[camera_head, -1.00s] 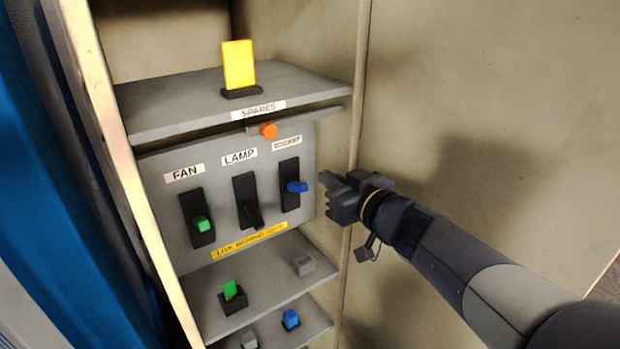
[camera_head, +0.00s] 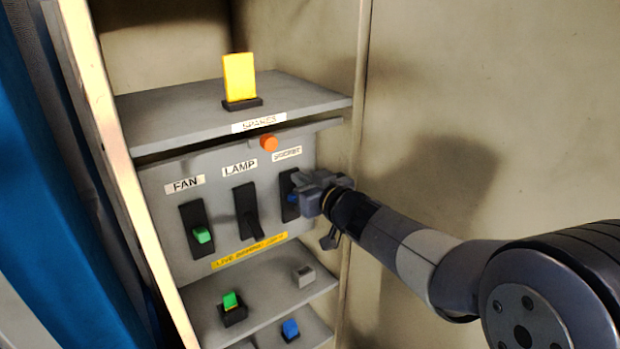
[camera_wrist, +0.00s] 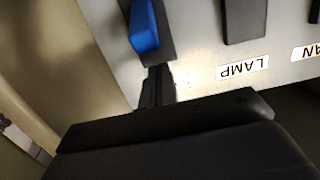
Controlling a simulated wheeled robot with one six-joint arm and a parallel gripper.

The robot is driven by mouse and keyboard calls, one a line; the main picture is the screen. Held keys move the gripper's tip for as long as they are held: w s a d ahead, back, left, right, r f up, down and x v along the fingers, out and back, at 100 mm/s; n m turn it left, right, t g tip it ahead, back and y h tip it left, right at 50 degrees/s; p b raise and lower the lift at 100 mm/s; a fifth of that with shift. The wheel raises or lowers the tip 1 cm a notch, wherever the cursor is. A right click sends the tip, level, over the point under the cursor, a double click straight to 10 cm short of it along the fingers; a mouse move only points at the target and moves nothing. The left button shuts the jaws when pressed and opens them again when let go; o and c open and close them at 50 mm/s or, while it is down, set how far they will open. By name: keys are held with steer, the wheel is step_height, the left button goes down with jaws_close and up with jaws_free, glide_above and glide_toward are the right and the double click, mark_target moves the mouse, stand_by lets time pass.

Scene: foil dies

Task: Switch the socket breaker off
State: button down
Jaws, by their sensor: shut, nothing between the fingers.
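The socket breaker is a black plate (camera_head: 287,211) with a blue lever (camera_head: 292,198), on the right of the grey panel under the SOCKET label (camera_head: 287,154). My gripper (camera_head: 300,178) is shut and empty, right in front of this breaker, and hides part of it. In the wrist view the blue lever (camera_wrist: 144,26) is clear, and the shut fingertips (camera_wrist: 158,85) lie close to one end of it. I cannot tell whether they touch the panel. In the head view the fingertips are near the top of the breaker, by the label.
Left of it are the LAMP breaker (camera_head: 248,213) with a black lever and the FAN breaker (camera_head: 202,236) with a green one. An orange knob (camera_head: 268,143) and a shelf (camera_head: 180,112) sit above. The cabinet's right wall (camera_head: 345,150) is close.

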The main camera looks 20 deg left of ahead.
steer(key=shift+s+d+f, duration=0.25)
steer(key=shift+f, duration=0.3)
steer(key=shift+s+d+f, duration=0.2)
steer(key=shift+d+f, duration=0.05)
steer(key=shift+f, duration=0.25)
steer(key=shift+f+b, duration=0.2)
steer(key=shift+b, duration=0.3)
